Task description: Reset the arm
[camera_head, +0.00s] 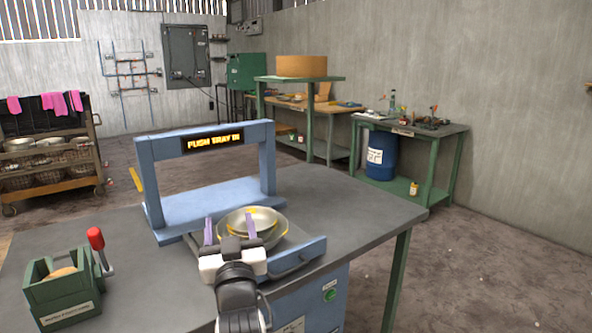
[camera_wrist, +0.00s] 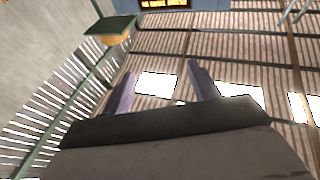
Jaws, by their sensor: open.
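My gripper (camera_head: 229,230) is in the head view, over the front of the table, with its two purple fingers apart and pointing up. Metal bowls (camera_head: 252,222) with yellowish rims sit on a grey tray (camera_head: 203,255) just behind the fingers in the picture; I cannot tell whether the fingers touch them. The tray juts out of a blue machine frame (camera_head: 205,203) whose sign (camera_head: 213,140) reads "PUSH TRAY IN". In the wrist view, my gripper (camera_wrist: 158,82) has its fingers apart with nothing between them, and the camera looks up toward the roof. The sign also shows at its top edge (camera_wrist: 165,3).
A green box (camera_head: 62,288) and a red-handled lever (camera_head: 98,242) stand at the table's left. The table (camera_head: 370,208) is bare at its right. A cart (camera_head: 50,160) with bowls and pink cloths, green workbenches (camera_head: 420,133) and a blue drum (camera_head: 381,157) stand farther back.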

